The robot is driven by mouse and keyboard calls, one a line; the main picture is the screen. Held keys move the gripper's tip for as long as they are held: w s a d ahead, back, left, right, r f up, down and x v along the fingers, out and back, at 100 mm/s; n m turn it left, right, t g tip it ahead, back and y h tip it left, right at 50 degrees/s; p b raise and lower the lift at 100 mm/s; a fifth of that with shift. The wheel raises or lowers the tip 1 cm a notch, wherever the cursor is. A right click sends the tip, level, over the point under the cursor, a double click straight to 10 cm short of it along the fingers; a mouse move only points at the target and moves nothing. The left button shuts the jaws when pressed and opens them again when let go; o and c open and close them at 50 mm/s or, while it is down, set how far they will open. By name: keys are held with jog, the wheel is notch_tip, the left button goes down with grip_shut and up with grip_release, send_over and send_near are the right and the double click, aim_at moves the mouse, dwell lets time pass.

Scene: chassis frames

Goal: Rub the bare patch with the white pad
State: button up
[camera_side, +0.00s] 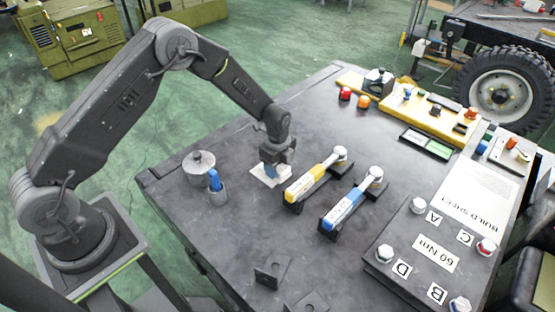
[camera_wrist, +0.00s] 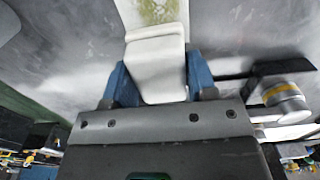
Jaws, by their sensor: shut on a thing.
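My gripper (camera_side: 272,160) points down over the dark table, left of the yellow-handled torque wrench. In the wrist view, its two blue fingers (camera_wrist: 155,83) are shut on a white pad (camera_wrist: 157,65), one on each side. Just past the pad lies a pale plate with a mottled green-yellow patch (camera_wrist: 157,10), cut off by the top edge of the wrist view. In the side view, the pale plate (camera_side: 258,175) shows on the table beneath the fingers. I cannot tell whether the pad touches the plate.
A lidded metal pot (camera_side: 198,168) and a small cup with a blue item (camera_side: 216,187) stand left of the gripper. Yellow (camera_side: 307,184) and blue (camera_side: 345,207) wrenches rest on stands to the right. A bolted plate (camera_side: 432,258) sits right.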

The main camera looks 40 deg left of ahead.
aim_at(258, 166)
jog(key=shift+f, duration=0.85)
jog(key=shift+a+f, duration=0.5)
jog(key=shift+f, duration=0.15)
jog(key=shift+c, duration=0.3)
jog(key=shift+a, duration=3.75)
jog(key=shift+d, duration=4.4)
jog(key=shift+a+r, duration=0.15)
jog(key=shift+r, duration=4)
